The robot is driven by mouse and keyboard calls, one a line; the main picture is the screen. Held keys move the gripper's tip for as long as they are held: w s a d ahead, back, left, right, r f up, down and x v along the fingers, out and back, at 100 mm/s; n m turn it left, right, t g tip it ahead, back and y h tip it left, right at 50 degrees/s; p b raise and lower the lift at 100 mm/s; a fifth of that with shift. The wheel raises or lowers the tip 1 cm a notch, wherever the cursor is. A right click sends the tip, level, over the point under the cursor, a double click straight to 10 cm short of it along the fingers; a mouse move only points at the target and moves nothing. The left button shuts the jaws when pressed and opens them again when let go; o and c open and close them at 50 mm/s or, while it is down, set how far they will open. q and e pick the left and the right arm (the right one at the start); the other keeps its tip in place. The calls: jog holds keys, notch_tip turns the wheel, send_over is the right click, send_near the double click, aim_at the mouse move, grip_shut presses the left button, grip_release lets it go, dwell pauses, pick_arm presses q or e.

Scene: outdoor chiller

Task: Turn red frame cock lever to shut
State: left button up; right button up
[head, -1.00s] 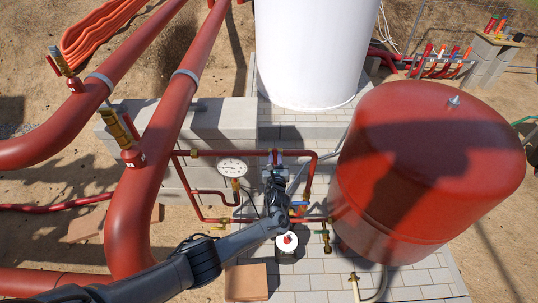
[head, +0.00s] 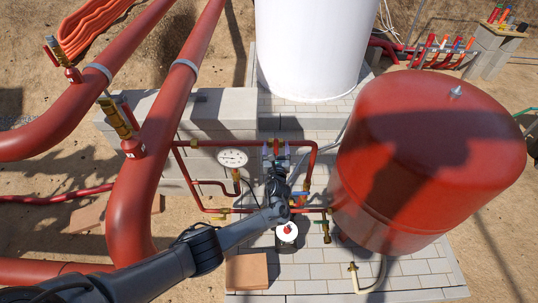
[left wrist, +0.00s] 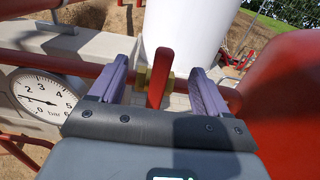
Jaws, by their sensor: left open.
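The red lever (left wrist: 159,78) stands upright in the left wrist view, between the two spread fingers of my left gripper (left wrist: 157,84). Gaps show on both sides of it, so the fingers look apart from it. Brass valve fitting (left wrist: 142,80) shows just behind the lever, on the red pipe. In the head view my left gripper (head: 277,149) is open at the upper red pipe of the small pipe frame, to the right of the gauge. The lever is small there, and its lower part is hidden by the gripper. My right gripper is out of view.
A round pressure gauge (head: 233,158) sits close left of the gripper. A large red tank (head: 430,160) stands to the right and a white tank (head: 310,45) behind. Thick red pipes (head: 150,190) run along the left. A blue-handled valve (head: 299,194) is below right.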

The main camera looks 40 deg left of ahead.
pick_arm(q)
jog(key=shift+s+d+r+p, duration=0.1)
jog(key=shift+s+d+p, duration=0.1)
jog(key=shift+p, duration=0.1)
jog(key=p+v, duration=0.4)
jog(key=v, duration=0.2)
jog(key=shift+s+p, duration=0.2)
jog(key=shift+p, duration=0.2)
jog(key=shift+d, duration=0.15)
